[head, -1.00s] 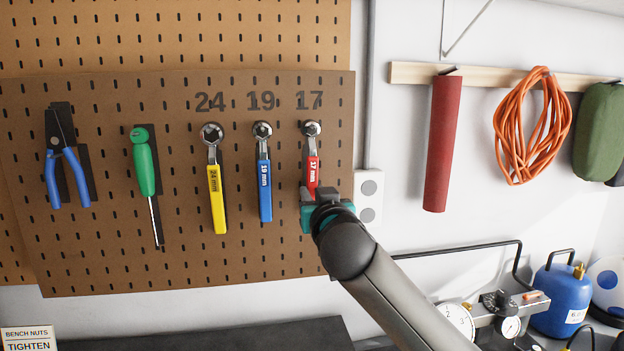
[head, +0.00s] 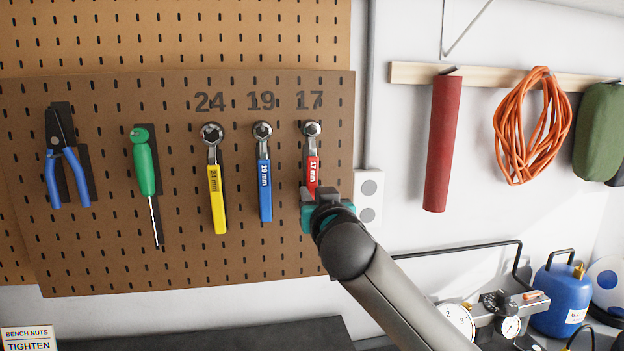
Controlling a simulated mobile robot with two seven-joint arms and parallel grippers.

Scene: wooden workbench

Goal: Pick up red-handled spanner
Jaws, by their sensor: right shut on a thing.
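The red-handled spanner (head: 312,168) hangs upright on the brown pegboard under the number 17, its metal ring head at the top. Its label reads 17 mm. My right gripper (head: 318,194) is at the lower part of the red handle and shut on it. The gripper hides the handle's bottom end. My left gripper does not show in the head view.
Left of it hang a blue spanner (head: 264,190), a yellow spanner (head: 216,198), a green screwdriver (head: 144,170) and blue-handled pliers (head: 67,175). A wall socket (head: 370,186) is just right of the board. A red roll (head: 441,145) and orange cable (head: 515,135) hang further right.

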